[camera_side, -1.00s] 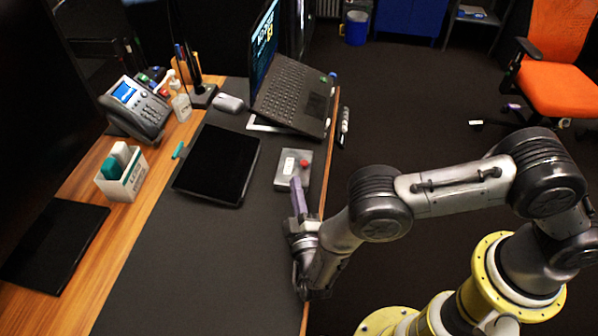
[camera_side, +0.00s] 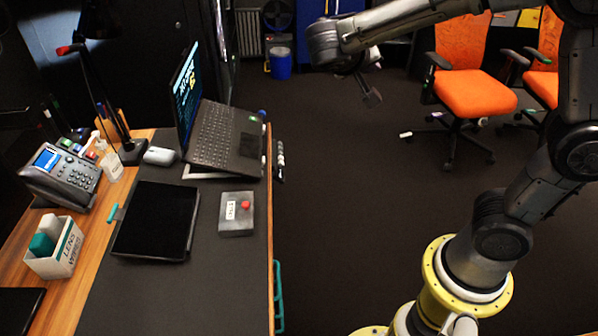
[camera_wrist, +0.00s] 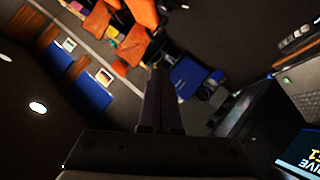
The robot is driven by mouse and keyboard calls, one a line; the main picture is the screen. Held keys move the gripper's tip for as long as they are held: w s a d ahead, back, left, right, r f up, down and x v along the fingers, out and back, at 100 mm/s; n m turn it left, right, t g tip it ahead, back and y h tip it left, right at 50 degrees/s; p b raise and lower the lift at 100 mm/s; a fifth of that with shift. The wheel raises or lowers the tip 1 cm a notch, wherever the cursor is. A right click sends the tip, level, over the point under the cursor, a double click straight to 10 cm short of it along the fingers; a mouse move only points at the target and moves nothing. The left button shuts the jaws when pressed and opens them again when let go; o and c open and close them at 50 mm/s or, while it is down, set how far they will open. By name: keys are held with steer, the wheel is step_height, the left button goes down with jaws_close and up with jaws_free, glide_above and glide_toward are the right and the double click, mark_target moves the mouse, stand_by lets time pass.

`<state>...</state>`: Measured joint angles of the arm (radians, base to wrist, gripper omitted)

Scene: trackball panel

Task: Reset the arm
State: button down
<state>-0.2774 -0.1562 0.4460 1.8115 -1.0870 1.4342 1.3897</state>
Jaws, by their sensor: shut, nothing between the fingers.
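My gripper (camera_side: 372,97) is raised high in the side view, out over the dark floor to the right of the desk. It is small and dark there. In the wrist view my gripper (camera_wrist: 160,75) shows as a dark shape with its fingers together and nothing visible between them.
The desk holds an open laptop (camera_side: 222,138), a black tablet (camera_side: 156,222), a phone (camera_side: 62,178), a white box (camera_side: 58,262) and a lamp (camera_side: 95,90). Orange chairs (camera_side: 474,92) and a blue bin (camera_side: 281,66) stand on the floor beyond. Open floor lies beside the desk.

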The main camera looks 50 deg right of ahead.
steer(key=s+a+f+n+t+y, duration=0.15)
steer(key=s+y, duration=0.55)
steer(key=s, duration=0.8)
steer(key=s+a+f+n+t+y, duration=0.2)
steer(key=a+f+n+y, duration=0.2)
steer(key=a, duration=0.5)
steer(key=n+y, duration=0.1)
steer(key=n, duration=0.1)
steer(key=shift+n, duration=0.35)
steer(key=shift+a, duration=0.1)
